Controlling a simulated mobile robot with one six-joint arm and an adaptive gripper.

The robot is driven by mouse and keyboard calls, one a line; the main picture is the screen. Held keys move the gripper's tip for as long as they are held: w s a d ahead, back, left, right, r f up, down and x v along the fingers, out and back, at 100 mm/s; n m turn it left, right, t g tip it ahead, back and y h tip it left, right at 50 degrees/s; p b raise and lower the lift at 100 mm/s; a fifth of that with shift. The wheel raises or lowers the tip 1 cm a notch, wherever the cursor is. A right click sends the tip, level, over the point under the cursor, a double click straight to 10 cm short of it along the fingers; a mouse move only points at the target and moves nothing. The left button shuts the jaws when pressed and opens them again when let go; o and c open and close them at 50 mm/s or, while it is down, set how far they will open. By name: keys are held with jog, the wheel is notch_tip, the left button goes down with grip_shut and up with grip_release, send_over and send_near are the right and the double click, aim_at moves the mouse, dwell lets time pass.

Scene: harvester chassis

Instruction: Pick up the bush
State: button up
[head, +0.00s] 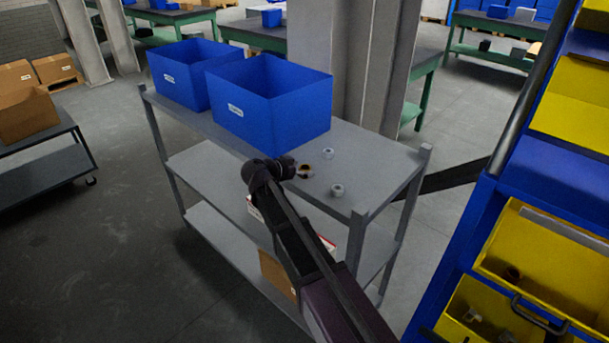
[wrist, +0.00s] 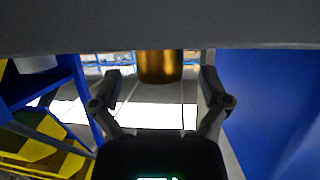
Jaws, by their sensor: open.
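The bush is a brass-coloured cylinder (wrist: 160,66) in the wrist view, which looks upside down, with the grey shelf surface along the top. In the head view the bush (head: 305,172) is a small ring-like part on the rack's top shelf, just right of my gripper (head: 287,168). In the wrist view my gripper (wrist: 160,84) is open, one finger on each side of the bush, with a clear gap on both sides. The bush appears in line between the fingertips; how deep it sits between them is hard to tell. My arm hides part of the shelf.
Two pale, ring-like parts, one behind (head: 328,153) and one in front (head: 337,190), stand near the bush. Two blue bins (head: 270,110) (head: 180,78) fill the shelf's left part. The grey rack (head: 385,160) has free top space at right. A blue rack with yellow bins (head: 550,255) stands right.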

jog(key=shift+w+d+f, duration=0.2)
jog(key=shift+w+d, duration=0.1)
jog(key=shift+w, duration=0.05)
dwell(0.3)
jog(key=c, duration=1.3)
jog(key=shift+r, duration=0.2)
notch_tip(320, 180, up, 3)
jog(key=p, duration=0.3)
jog(key=shift+f, duration=0.1)
jog(key=shift+s+d+r+p, duration=0.3)
jog(key=shift+s+d, duration=0.45)
jog(key=shift+s, duration=1.8)
jog(key=shift+s+d+r+p, duration=0.35)
jog(key=shift+s+d, duration=0.4)
jog(key=shift+s, duration=1.85)
jog(key=shift+s+d+r+p, duration=0.3)
jog(key=shift+s+d, duration=0.45)
jog(key=shift+s, duration=1.8)
